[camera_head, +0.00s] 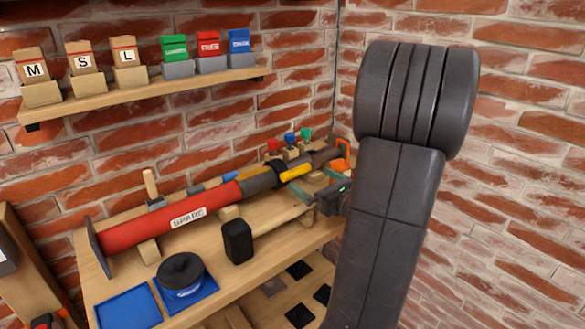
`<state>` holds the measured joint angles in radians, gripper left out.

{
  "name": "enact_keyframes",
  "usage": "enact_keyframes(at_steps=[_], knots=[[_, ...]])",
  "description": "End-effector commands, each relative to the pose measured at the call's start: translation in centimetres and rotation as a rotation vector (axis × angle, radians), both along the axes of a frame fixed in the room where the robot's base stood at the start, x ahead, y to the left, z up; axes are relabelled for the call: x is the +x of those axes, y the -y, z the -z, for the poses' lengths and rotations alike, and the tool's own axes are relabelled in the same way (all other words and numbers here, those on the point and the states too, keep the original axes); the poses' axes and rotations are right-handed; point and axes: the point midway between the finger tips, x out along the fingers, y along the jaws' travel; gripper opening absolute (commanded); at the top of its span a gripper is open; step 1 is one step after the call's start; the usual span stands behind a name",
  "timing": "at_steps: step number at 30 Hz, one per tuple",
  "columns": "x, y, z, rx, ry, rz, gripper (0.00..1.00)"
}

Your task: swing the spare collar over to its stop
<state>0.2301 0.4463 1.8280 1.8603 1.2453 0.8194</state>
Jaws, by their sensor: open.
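The spare is a red tube (160,222) with a white SPARE label, lying slanted across the wooden bench. Toward its right end it turns dark grey, with a black collar (268,174) around it. A yellow bar (296,171) sticks out to the right from the collar. My gripper (312,186) is open just right of and below the yellow bar, its greenish fingers apart. I see nothing between the fingers, and cannot tell whether they touch the bar. I cannot make out a stop for the collar. My dark arm hides the bench's right end.
An empty blue mat (130,307) lies left. Red, blue and green knobs (290,140) stand behind. A wall shelf (150,92) holds labelled packets. Brick walls enclose the bench.

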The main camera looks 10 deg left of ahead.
Motion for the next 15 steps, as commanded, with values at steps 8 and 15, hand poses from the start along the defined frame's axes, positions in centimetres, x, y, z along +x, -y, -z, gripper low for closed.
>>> enact_keyframes(at_steps=[8, 15], knots=[[3.4, -4.6, 0.0, -0.001, 0.001, -0.004, 1.0], [5.3, -6.8, 0.0, 0.0, 0.0, -0.002, 1.0]])
